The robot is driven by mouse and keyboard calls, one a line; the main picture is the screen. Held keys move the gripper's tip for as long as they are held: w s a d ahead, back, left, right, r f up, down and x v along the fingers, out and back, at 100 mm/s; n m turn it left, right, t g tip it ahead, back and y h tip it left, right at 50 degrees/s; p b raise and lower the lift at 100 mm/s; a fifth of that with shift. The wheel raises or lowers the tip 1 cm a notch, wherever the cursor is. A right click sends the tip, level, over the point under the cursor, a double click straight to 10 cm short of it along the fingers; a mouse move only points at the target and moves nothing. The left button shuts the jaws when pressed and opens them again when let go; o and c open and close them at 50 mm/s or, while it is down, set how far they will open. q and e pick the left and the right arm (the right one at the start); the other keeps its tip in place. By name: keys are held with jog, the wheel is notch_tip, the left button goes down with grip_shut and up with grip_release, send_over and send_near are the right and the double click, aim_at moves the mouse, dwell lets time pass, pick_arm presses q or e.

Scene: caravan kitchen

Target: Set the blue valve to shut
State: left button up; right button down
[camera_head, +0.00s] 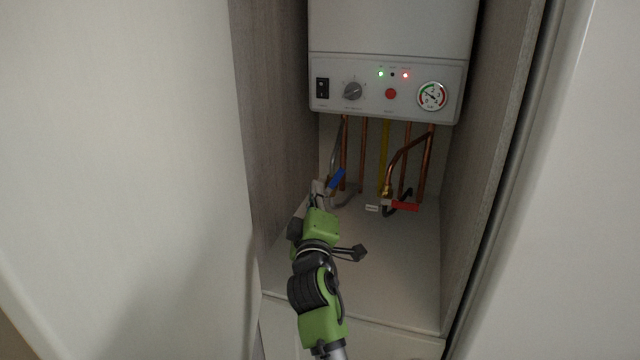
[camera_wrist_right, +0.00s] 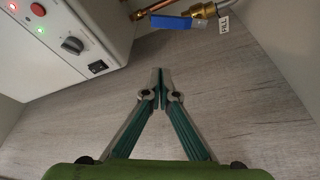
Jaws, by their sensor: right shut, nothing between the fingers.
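The blue valve handle (camera_head: 337,181) is a small lever on the pipes below the boiler, at the left of the cabinet. It slants up to the right in the head view. In the right wrist view the blue handle (camera_wrist_right: 171,22) lies along its pipe near a brass fitting (camera_wrist_right: 203,11), beside a tag (camera_wrist_right: 223,24). My right gripper (camera_head: 318,186) is just left of the handle, apart from it in the wrist view. Its fingertips (camera_wrist_right: 160,80) are together and empty. My left gripper is not in view.
The white boiler (camera_head: 390,30) hangs above, with a knob, switch and gauge on its panel. A red valve handle (camera_head: 404,207) is to the right. Copper pipes (camera_head: 421,165) stand close by. Wooden cabinet walls (camera_head: 275,110) bound both sides; the shelf floor (camera_head: 390,270) is clear in front.

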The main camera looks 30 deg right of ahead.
aim_at(336, 179)
jog(key=w+d+p, duration=0.1)
jog(key=d, duration=0.1)
jog(key=w+d+p, duration=0.1)
jog(key=w+d, duration=0.1)
jog(key=d, duration=0.1)
jog(key=w+d+p, duration=0.1)
jog(key=w+d, duration=0.1)
jog(key=shift+d+f, duration=0.15)
jog(key=shift+f, duration=0.05)
dwell(0.3)
